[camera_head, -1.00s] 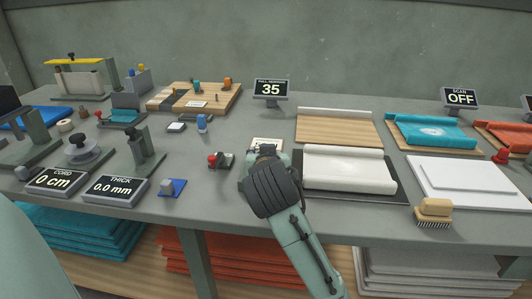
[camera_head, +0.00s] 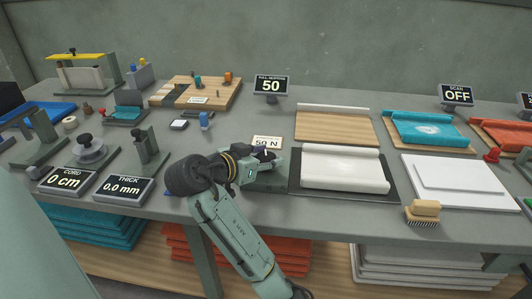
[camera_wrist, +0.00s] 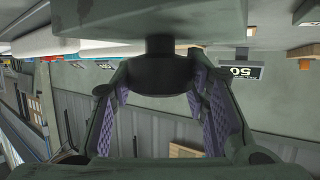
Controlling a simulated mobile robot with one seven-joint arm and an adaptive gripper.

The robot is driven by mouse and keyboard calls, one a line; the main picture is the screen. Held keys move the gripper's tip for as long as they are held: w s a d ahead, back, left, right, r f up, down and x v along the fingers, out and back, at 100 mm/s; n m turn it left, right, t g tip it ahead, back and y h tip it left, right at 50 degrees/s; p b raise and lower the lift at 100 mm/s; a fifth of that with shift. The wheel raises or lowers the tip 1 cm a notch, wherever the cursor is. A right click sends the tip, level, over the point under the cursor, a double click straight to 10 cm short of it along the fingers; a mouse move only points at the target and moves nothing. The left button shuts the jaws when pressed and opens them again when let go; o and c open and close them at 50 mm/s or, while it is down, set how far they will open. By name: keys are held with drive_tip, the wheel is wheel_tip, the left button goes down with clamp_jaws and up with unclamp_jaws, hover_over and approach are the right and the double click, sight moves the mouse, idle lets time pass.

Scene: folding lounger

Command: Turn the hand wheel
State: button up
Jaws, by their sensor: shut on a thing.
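The hand wheel shows in the wrist view as a dark round knob (camera_wrist: 158,72) on a short stem, joined to a grey-green body (camera_wrist: 160,18). My gripper (camera_wrist: 160,95) has its purple-padded fingers on both sides of the knob and is shut on it. In the head view my gripper (camera_head: 264,157) is at the bench's front middle, left of the white roll, and mostly hides the wheel. A small card (camera_head: 267,142) reading 50 N stands just behind it. The display (camera_head: 271,85) at the back reads 50.
A white roll (camera_head: 344,168) on a dark mat lies close right of my gripper. A brush (camera_head: 423,212) lies at the front edge. Gauges reading 0 cm (camera_head: 66,182) and 0.0 mm (camera_head: 130,188) stand at the left.

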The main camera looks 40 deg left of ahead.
idle(0.4)
drive_tip(key=o, duration=1.2)
drive_tip(key=shift+s, duration=0.1)
drive_tip(key=shift+s+a+r, duration=0.15)
drive_tip(key=shift+s+r, duration=0.1)
drive_tip(key=shift+s, duration=0.3)
drive_tip(key=v, duration=1)
drive_tip(key=shift+s+r, duration=0.2)
